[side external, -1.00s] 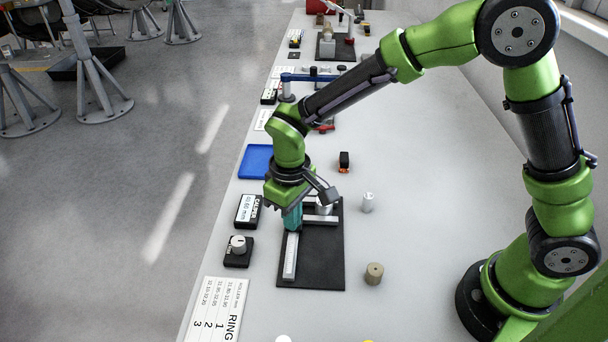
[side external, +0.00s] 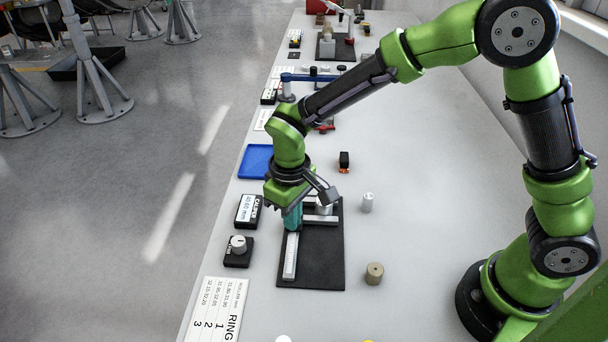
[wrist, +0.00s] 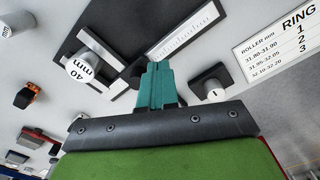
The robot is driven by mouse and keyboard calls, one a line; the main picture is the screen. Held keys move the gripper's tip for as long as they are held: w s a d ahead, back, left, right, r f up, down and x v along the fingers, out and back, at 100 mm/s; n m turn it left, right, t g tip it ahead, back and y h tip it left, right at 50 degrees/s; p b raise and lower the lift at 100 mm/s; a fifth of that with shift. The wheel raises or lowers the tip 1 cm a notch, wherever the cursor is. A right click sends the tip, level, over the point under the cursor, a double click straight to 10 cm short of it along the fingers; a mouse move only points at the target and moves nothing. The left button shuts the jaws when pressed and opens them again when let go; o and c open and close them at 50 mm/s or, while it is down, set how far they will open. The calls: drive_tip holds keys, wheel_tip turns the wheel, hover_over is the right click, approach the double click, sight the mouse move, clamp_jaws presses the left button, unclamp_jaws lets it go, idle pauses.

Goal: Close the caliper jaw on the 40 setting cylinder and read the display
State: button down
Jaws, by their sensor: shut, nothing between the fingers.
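The caliper stands on a black base plate (side external: 325,268), with its pale ruled scale (side external: 290,258) nearest the front; the scale also shows in the wrist view (wrist: 185,32). The setting cylinder (wrist: 82,68), marked 40 mm, sits among the caliper's light grey jaw bars (wrist: 102,46). My gripper (side external: 292,218) is shut and empty, its teal fingers (wrist: 155,82) pointing down at the scale's jaw end, beside the cylinder. The fingers hide part of the jaw, so contact is unclear. The caliper display (side external: 248,210) shows what looks like 40.60 mm, small and rotated.
A knob box (side external: 238,246) stands left of the plate, and a RING chart (side external: 217,310) lies at front left. A blue tray (side external: 256,162) is behind. A silver cylinder (side external: 367,202) and a tan cylinder (side external: 374,273) stand right of the plate. The right of the bench is mostly clear.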

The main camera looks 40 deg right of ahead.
sight(292, 236)
drive_tip(key=shift+f, duration=0.1)
idle(0.3)
drive_tip(key=shift+f, duration=1.6)
drive_tip(key=shift+w+d, duration=0.3)
drive_tip(key=shift+w, duration=0.1)
idle(0.6)
drive_tip(key=shift+s+a, duration=0.1)
drive_tip(key=shift+s+a+r, duration=0.1)
drive_tip(key=shift+s+a, duration=0.3)
drive_tip(key=shift+s, duration=0.05)
wheel_tip(292, 236, up, 7)
idle(0.9)
